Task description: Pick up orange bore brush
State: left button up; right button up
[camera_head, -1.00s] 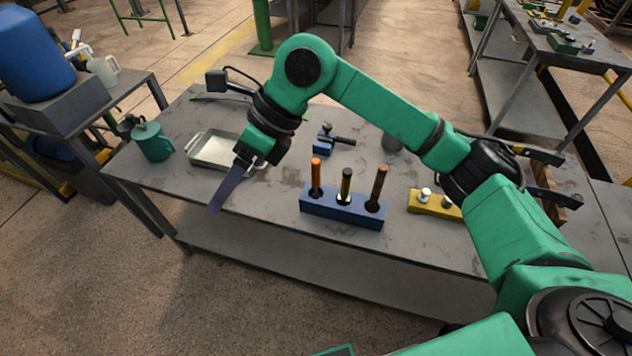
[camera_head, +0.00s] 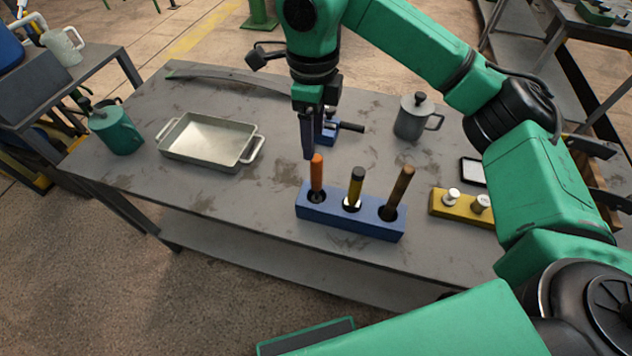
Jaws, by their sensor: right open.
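The orange bore brush (camera_head: 317,174) stands upright in the left hole of a blue block rack (camera_head: 350,220) on the grey table. My right gripper (camera_head: 308,155) points down just above and behind the orange handle's top, open and empty. Its fingers overlap in this view, so the gap between them is hidden. My left gripper is not in view.
A metal tray (camera_head: 205,141) and a green pot (camera_head: 117,131) stand at the left. A small blue vise-like tool (camera_head: 328,132) lies behind my gripper. A grey lidded mug (camera_head: 414,118) and a yellow block (camera_head: 462,206) are at the right. The table's front left is clear.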

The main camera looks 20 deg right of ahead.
aim_at(317, 177)
jog(key=f+p, duration=0.1)
jog(key=f, duration=0.3)
jog(key=f+p, duration=0.2)
jog(key=f, duration=0.2)
jog(key=f+p, duration=0.2)
jog(key=f, duration=0.2)
jog(key=shift+s+d+f, duration=0.2)
jog(key=shift+d+f, duration=0.05)
jog(key=shift+f, duration=0.25)
grip_shut()
